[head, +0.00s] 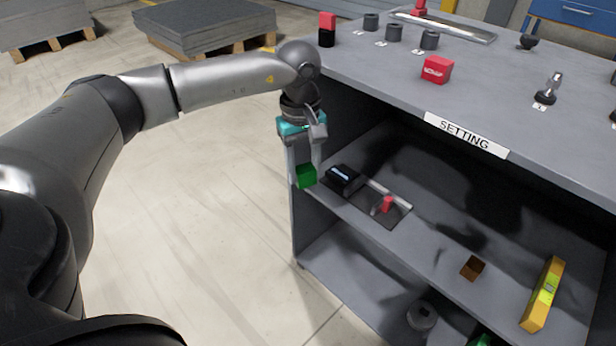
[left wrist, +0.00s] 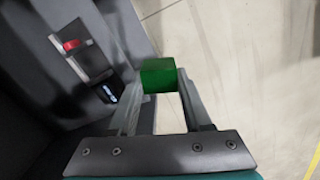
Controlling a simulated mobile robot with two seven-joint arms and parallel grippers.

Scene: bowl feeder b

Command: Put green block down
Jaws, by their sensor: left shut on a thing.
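A green block (head: 306,176) is held between the fingertips of my left gripper (head: 304,170). In the head view it hangs at the left end of the cabinet, near the front left corner of the middle shelf (head: 430,238). In the left wrist view the green block (left wrist: 158,75) sits between the two fingers (left wrist: 160,82), with the floor behind it and the dark shelf to its left. I cannot tell whether the block touches the shelf edge. My right gripper is not in view.
On the middle shelf are a black device with a red part (head: 387,204), a brown block (head: 473,268) and a yellow level (head: 542,294). The cabinet top (head: 400,75) above carries a red block (head: 437,69) and several dark cylinders.

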